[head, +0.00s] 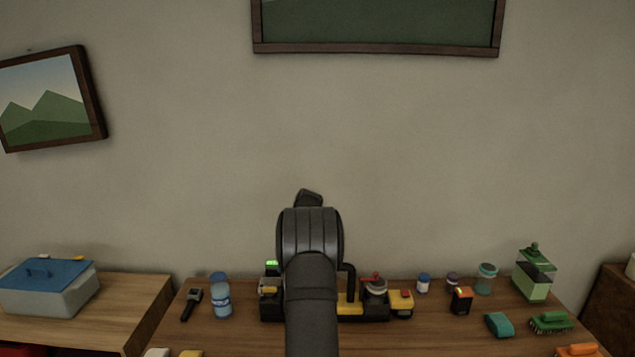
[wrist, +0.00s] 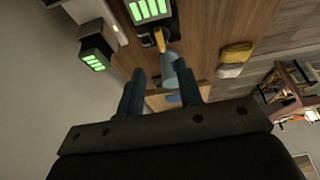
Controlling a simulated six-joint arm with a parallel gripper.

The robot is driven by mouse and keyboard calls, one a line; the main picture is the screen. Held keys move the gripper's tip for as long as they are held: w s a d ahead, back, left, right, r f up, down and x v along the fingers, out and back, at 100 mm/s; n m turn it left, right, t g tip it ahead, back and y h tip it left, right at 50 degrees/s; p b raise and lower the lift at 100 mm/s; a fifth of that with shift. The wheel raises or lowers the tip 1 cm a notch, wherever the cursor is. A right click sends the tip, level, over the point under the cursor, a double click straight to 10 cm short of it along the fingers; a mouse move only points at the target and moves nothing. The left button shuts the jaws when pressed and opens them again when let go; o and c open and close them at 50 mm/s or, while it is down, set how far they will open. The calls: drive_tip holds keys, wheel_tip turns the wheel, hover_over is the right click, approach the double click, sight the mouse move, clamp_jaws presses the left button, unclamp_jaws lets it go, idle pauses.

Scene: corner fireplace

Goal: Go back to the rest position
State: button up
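My arm (head: 310,270) rises in the middle of the head view, in front of the table's back part. My gripper's fingers are hidden behind it there. In the wrist view my gripper (wrist: 160,80) has its two dark blue fingers apart with a gap between them. A grey-blue cylindrical thing (wrist: 169,70) shows beyond this gap, near the right finger; it looks apart from the fingers, but contact is hard to judge. No rest position is marked in either view.
The wooden table (head: 240,342) carries a water bottle (head: 220,297), a dark handled tool (head: 191,303), a black and yellow device (head: 377,300), a green dispenser (head: 534,274) and a brush (head: 550,322). A blue-lidded box (head: 48,290) stands left.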

sight(270, 288)
drive_tip(key=x, duration=0.9)
drive_tip(key=shift+a+f, duration=0.15)
drive_tip(key=shift+f, duration=0.2)
drive_tip(key=v, duration=1.7)
drive_tip(key=x, duration=1.7)
drive_tip(key=shift+s+f, duration=0.1)
drive_tip(key=shift+f, duration=0.1)
drive_tip(key=shift+r+m, duration=0.2)
drive_tip(key=shift+m, duration=0.3)
drive_tip(key=shift+s+m+t, duration=0.1)
drive_tip(key=shift+m+t, duration=0.2)
drive_tip(key=shift+m, duration=0.2)
drive_tip(key=m, duration=0.2)
drive_tip(key=m+t, duration=0.1)
drive_tip(key=m, duration=0.1)
drive_tip(key=m+t+h, duration=0.1)
drive_tip(key=m, duration=0.1)
drive_tip(key=shift+s+a, duration=0.15)
drive_tip(key=shift+s, duration=0.1)
drive_tip(key=shift+m+t, duration=0.3)
drive_tip(key=shift+m, duration=0.1)
